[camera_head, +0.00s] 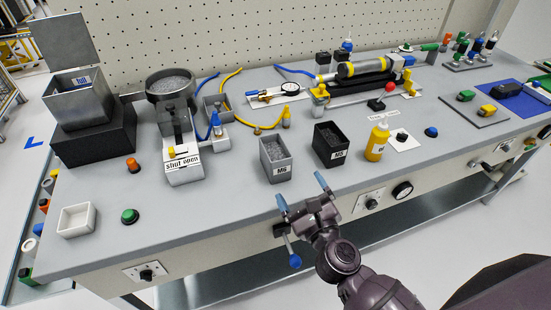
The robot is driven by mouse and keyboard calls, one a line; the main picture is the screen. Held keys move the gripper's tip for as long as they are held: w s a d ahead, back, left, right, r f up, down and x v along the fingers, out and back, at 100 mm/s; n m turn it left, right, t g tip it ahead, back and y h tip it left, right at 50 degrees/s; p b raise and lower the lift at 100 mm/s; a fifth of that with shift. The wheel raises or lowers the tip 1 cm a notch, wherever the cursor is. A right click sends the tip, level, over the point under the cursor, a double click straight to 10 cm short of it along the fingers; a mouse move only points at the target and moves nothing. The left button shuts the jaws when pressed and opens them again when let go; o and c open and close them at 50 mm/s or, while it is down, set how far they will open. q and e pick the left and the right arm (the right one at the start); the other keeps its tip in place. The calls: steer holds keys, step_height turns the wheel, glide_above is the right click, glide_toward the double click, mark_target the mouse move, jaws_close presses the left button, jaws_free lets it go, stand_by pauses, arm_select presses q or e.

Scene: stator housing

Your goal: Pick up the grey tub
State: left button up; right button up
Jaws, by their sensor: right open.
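The grey tub (276,161) stands upright on the grey workbench near its front edge, left of a black tub (331,146). It is open at the top, holds small grey parts and has a white label on its front. My right gripper (301,190) has blue fingertips and reaches in from the lower right. It is open and empty at the bench's front edge, in front of the grey tub and apart from it. My left gripper is not in view.
A yellow bottle (377,141) stands right of the black tub. A white tray (77,219) and a green button (129,216) sit at the front left. A feeder with a "shut open" label (183,161) stands left of the grey tub. Bare bench (220,196) lies left of my gripper.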

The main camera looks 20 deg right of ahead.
mark_target(282, 161)
steer(key=w+m, duration=0.1)
steer(key=w, duration=0.1)
steer(key=w+m, duration=0.2)
steer(key=w+a+m+g, duration=0.1)
steer(key=w+m, duration=0.1)
steer(key=shift+w+a+r, duration=0.1)
steer(key=shift+w+r, duration=0.15)
steer(key=shift+r, duration=0.05)
steer(key=shift+w+r, duration=0.1)
steer(key=shift+w, duration=0.6)
steer(key=w, duration=0.3)
steer(key=shift+w+a+r, duration=0.1)
steer(key=shift+a+r, duration=0.05)
steer(key=shift+w, duration=0.6)
